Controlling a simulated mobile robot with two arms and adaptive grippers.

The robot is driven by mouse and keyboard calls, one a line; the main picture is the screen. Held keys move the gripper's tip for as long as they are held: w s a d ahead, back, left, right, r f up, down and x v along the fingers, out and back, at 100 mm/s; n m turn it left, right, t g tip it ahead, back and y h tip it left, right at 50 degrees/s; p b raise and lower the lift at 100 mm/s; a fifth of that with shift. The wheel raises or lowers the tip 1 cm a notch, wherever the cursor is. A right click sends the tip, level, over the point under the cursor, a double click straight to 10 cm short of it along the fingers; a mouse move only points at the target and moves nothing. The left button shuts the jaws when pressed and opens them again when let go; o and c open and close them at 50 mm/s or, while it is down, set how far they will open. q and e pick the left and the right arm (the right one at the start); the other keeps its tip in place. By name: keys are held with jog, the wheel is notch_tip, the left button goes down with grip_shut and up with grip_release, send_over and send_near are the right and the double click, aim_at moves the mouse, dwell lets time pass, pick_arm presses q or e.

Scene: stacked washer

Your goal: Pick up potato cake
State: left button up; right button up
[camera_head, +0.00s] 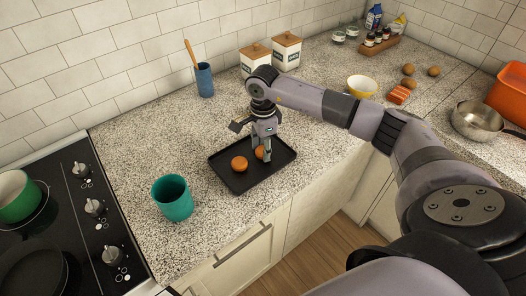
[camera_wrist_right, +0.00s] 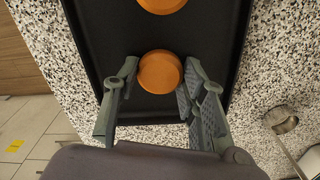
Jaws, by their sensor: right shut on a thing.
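Two round orange-brown potato cakes are on a black tray (camera_head: 275,171) on the counter. One potato cake (camera_head: 239,163) lies free on the tray's left part. It also shows at the top edge of the right wrist view (camera_wrist_right: 162,4). The other potato cake (camera_head: 260,152) is between the fingers of my right gripper (camera_head: 264,156), partly hidden by them in the head view. In the right wrist view this cake (camera_wrist_right: 159,72) has a finger against each side, and the right gripper (camera_wrist_right: 158,80) is shut on it, low at the tray. My left gripper is not in view.
A teal cup (camera_head: 172,198) stands left of the tray, beside the stove (camera_head: 75,215). A blue utensil holder (camera_head: 204,80) and two white canisters (camera_head: 287,52) stand behind. A yellow bowl (camera_head: 361,86) is to the right. The counter around the tray is mostly clear.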

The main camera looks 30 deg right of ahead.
jog(key=shift+r, duration=0.15)
notch_tip(320, 180, up, 14)
jog(key=b, duration=0.4)
notch_tip(320, 180, up, 6)
jog(key=p, duration=0.1)
send_over(263, 149)
jog(key=shift+s, duration=0.1)
